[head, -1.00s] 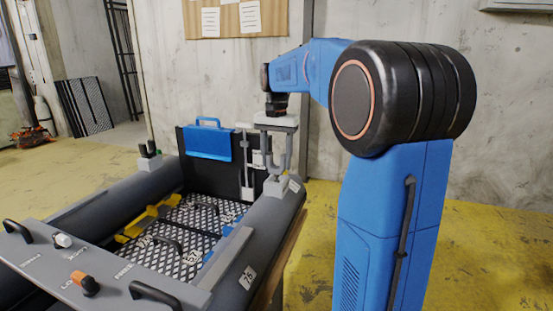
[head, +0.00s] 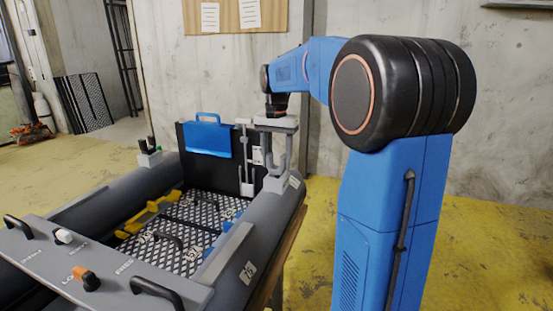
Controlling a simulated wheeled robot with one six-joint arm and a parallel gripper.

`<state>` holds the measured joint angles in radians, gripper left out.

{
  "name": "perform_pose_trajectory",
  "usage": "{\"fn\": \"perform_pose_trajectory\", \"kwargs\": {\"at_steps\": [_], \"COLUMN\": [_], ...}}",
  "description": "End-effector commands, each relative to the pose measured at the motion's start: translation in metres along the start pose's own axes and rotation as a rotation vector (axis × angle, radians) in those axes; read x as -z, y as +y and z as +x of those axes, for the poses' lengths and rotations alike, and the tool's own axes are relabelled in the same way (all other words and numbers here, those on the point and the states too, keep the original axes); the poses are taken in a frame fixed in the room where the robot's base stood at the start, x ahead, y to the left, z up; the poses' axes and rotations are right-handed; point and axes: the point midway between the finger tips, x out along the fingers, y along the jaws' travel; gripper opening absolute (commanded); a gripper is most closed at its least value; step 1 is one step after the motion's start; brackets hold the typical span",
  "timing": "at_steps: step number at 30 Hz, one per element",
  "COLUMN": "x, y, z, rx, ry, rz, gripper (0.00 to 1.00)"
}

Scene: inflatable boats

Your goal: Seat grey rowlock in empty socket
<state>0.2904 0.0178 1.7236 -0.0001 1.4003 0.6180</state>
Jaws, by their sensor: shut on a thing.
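My gripper (head: 277,152) points straight down over the near right side tube of the grey inflatable boat. Its jaws are shut on the grey rowlock (head: 276,168), which is upright and hard to tell from the pale fingers. The rowlock's lower end meets the pale grey socket block (head: 276,185) on the tube. Its stem no longer shows, and how deep it sits in the socket is hidden. On the far left tube, a similar block (head: 150,159) carries a dark upright fitting with a green part beside it.
The boat's grey tube (head: 248,250) runs below my gripper. A dark transom board (head: 186,160) with a blue cover (head: 207,140) stands behind. A console (head: 120,270) with an orange knob (head: 85,279) crosses the front. A yellow item (head: 150,214) lies inside. Yellow floor (head: 314,220) is clear.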

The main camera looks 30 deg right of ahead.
Motion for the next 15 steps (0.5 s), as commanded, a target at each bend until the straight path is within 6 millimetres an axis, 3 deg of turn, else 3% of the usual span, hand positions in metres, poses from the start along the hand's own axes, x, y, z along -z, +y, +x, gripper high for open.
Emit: {"fn": "perform_pose_trajectory", "kwargs": {"at_steps": [15], "x": [0.0001], "y": [-0.0001], "z": [0.0084], "rx": [0.000], "ry": [0.000], "rz": [0.000], "gripper": [0.27]}}
